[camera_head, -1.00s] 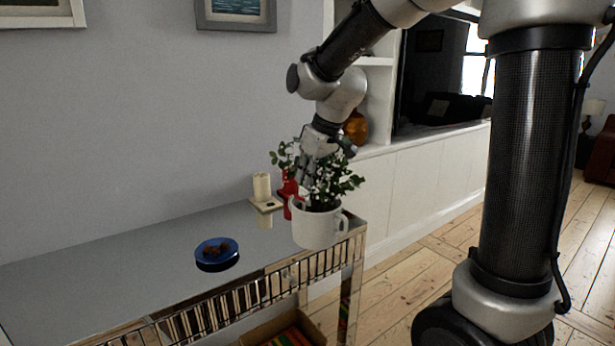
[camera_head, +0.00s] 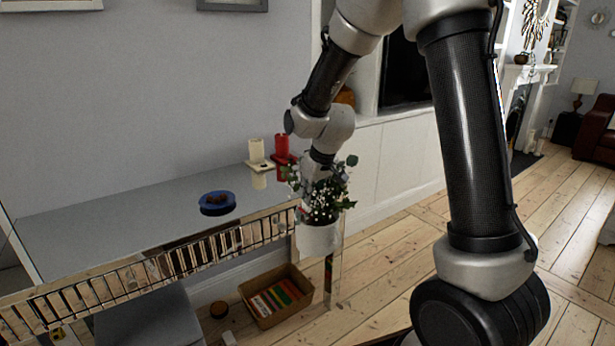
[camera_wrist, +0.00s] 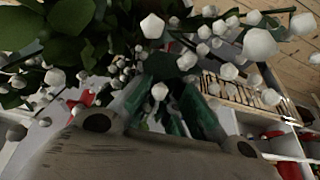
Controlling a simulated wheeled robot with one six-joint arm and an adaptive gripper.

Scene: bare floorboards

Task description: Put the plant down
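The plant (camera_head: 322,196) has green leaves and small white blossoms in a white pot (camera_head: 318,239). It hangs upright at the near right end of the mirrored console table (camera_head: 120,215), in front of its corner and seemingly clear of the top. My gripper (camera_wrist: 168,102) reaches down into the foliage from above. Its fingers are close together among the stems and look shut on the plant, though leaves hide the exact contact. Leaves and blossoms (camera_wrist: 152,27) fill much of the wrist view, and the pot cannot be made out there.
Below are a basket (camera_head: 262,312) of colourful items and a grey stool (camera_head: 150,318). Floorboards lie right.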

